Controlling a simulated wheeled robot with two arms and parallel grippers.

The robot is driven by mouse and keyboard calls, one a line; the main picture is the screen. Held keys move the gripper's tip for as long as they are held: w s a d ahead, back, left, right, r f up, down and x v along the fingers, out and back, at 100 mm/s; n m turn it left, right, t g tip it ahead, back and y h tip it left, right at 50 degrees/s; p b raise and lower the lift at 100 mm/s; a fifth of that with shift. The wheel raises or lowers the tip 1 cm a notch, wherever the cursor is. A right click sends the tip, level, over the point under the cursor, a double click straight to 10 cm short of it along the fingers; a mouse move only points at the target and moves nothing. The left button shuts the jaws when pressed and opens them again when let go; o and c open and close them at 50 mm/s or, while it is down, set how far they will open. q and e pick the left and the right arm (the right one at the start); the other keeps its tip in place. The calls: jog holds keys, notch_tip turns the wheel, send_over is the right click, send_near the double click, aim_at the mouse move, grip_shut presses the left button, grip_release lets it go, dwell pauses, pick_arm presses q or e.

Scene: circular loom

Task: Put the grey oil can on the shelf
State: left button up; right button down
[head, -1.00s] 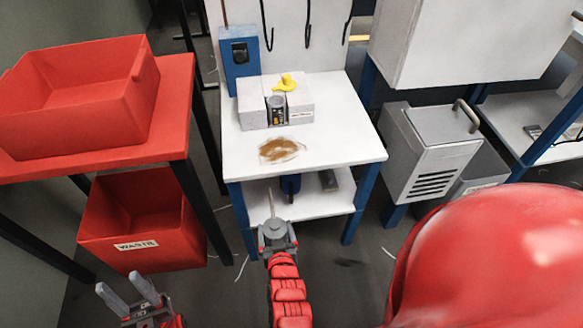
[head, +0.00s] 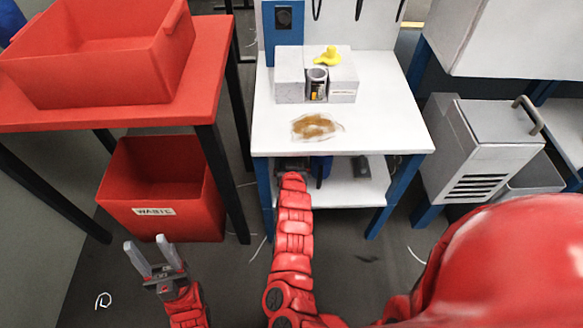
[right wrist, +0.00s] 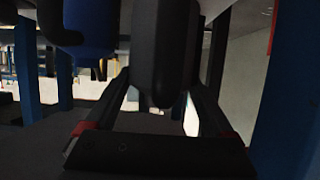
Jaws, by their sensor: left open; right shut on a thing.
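The grey oil can (right wrist: 163,50) shows dark and close up between the fingers of my right gripper (right wrist: 162,102) in the right wrist view. The right gripper is shut on it. In the head view the right gripper (head: 293,166) is at the lower shelf (head: 345,195) of the white and blue bench, partly under the tabletop. The can is hidden there, and I cannot tell whether it touches the shelf. My left gripper (head: 147,244) is open and empty, low at the left in front of the red waste bin.
A blue object (head: 321,167) stands on the shelf right of my right gripper; it also shows in the right wrist view (right wrist: 90,35). A grey item (head: 363,168) lies farther right. The bench top (head: 385,125) carries grey blocks and a brown stain. A red waste bin (head: 165,210) is left.

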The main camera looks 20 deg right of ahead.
notch_tip(320, 180, down, 4)
jog(key=shift+r+b, duration=0.2)
jog(key=shift+b, duration=0.6)
jog(key=shift+r, duration=0.15)
grip_release()
